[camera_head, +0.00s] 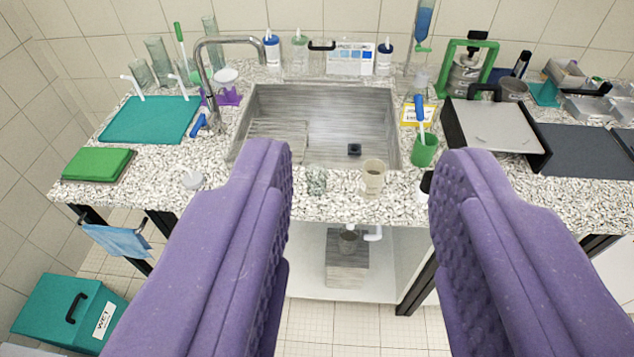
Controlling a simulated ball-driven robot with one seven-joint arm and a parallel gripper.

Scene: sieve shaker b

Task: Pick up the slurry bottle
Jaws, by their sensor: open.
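My gripper (364,158) has two purple ribbed fingers, wide apart with nothing held between them, in front of and above the counter. Several bottles are in view, and I cannot read which one is the slurry bottle. A white bottle with a blue cap (272,54), a pale green-grey bottle (299,54) and a white bottle with a dark blue cap (384,60) stand upright at the back, behind the sink. A small white bottle with a black cap (424,187) stands at the counter's front, partly hidden by the right finger.
The sink (310,98) lies mid-counter, with a tap (215,60) at its left. A beige cup (373,178) and a small glass (316,181) stand at the front edge. A green cup (425,150) holds a brush. A grey-topped box (490,125) stands right.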

